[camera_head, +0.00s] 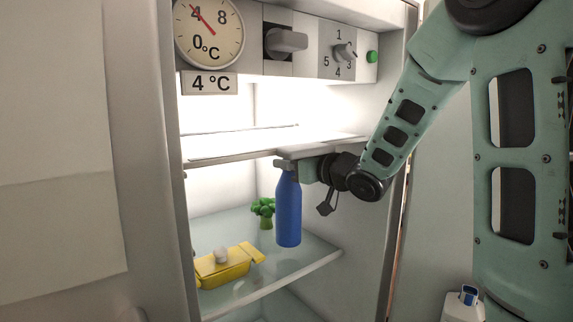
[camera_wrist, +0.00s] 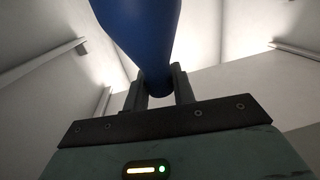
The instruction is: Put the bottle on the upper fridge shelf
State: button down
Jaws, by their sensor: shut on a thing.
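A blue bottle (camera_head: 288,212) hangs upright at the fridge opening. My gripper (camera_head: 287,164) is shut on its narrow neck, at about the height of the upper shelf's front edge. The upper fridge shelf (camera_head: 235,152) is a pale plate; the part that shows looks empty. The bottle's body is lower in the picture than that shelf and in front of the lower compartment. I cannot tell its gap to the lower shelf. In the wrist view, the blue bottle (camera_wrist: 140,25) widens away from the two fingers of my gripper (camera_wrist: 160,88).
The lower shelf (camera_head: 290,282) holds a green broccoli-like thing (camera_head: 264,211) and a yellow dish (camera_head: 226,267) with a grey knob. A control panel with a dial (camera_head: 208,32) and knobs is above the opening. The fridge's right wall (camera_head: 365,240) is close to my arm.

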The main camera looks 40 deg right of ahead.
aim_at(289, 178)
jog(key=shift+b, duration=0.35)
jog(key=shift+f+b, duration=1.3)
jog(key=shift+f, duration=0.35)
jog(key=c, duration=1.1)
grip_release()
jog(key=shift+f, duration=0.1)
